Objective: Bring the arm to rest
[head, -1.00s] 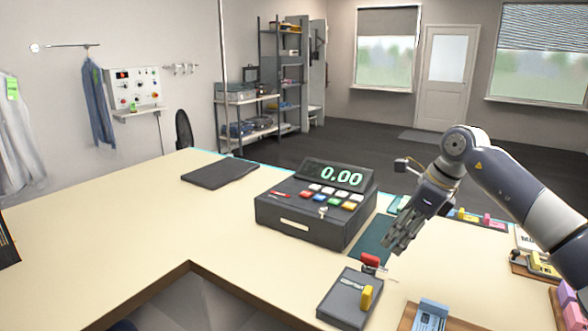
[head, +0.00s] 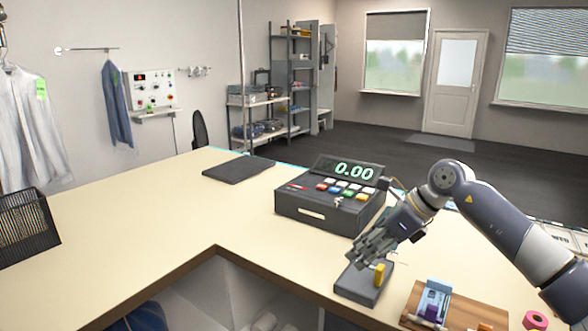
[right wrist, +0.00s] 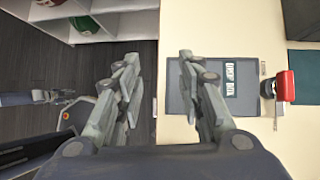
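My right gripper (head: 361,258) reaches in from the right in the head view, above the counter in front of the cash register (head: 330,196). In the right wrist view its two fingers (right wrist: 160,75) stand apart with nothing between them, so it is open and empty. A dark grey pad with a yellow piece (head: 362,284) lies just below and beyond the fingers. My left gripper is not in the head view. A grey jointed part at the left of the right wrist view (right wrist: 50,97) looks like it, but its fingers cannot be made out.
The counter (head: 130,215) has an inner corner in front, with open shelves underneath. A wooden board (head: 462,314) with a blue piece and a pink tape roll (head: 535,320) lie at the right. A black wire basket (head: 28,228) stands at the left. The middle left of the counter is clear.

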